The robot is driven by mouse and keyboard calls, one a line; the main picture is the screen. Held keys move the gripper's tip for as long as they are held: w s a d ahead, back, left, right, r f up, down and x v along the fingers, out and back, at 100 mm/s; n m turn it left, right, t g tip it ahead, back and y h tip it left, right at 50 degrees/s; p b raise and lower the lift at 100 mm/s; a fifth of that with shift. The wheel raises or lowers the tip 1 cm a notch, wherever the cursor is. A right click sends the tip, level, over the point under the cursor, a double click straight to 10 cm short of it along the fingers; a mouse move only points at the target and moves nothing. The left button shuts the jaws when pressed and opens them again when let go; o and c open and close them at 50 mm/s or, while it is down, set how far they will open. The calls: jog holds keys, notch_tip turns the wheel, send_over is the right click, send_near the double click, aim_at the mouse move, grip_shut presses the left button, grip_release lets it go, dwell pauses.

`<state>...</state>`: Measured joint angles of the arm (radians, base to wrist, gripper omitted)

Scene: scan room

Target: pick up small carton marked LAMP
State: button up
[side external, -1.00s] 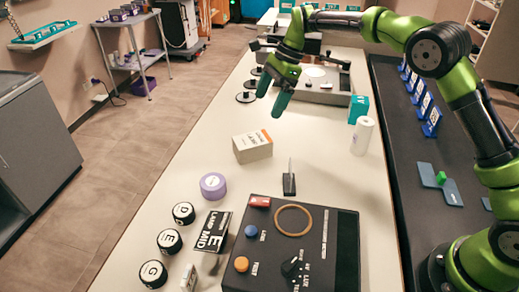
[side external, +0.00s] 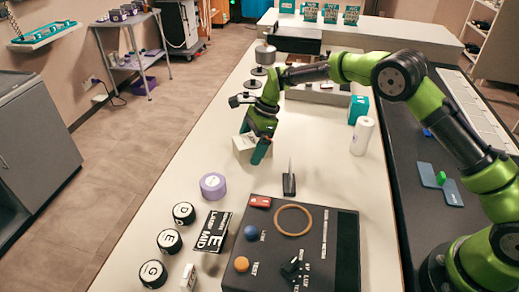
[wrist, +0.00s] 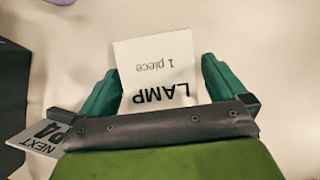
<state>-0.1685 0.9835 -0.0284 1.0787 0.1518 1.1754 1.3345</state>
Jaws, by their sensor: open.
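The small white carton (wrist: 158,62) shows the words LAMP and 1 piece, upside down, in the wrist view. It lies between the two teal fingers of my gripper (wrist: 158,75), which are spread at its left and right sides. Its near end is hidden by the gripper body. In the side view the carton (side external: 240,150) stands on the pale table, partly covered by my gripper (side external: 255,141). My gripper is open, with its fingers down around the carton. I cannot tell whether a finger touches it.
A black control panel (side external: 330,230) fills the front right. A white cylinder (side external: 362,136) and teal box (side external: 358,109) stand right. Table left of the carton is clear.

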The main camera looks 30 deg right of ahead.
jog(key=shift+a+f, duration=0.1)
jog(key=shift+f, duration=0.15)
dwell(0.3)
jog(key=c, duration=1.1)
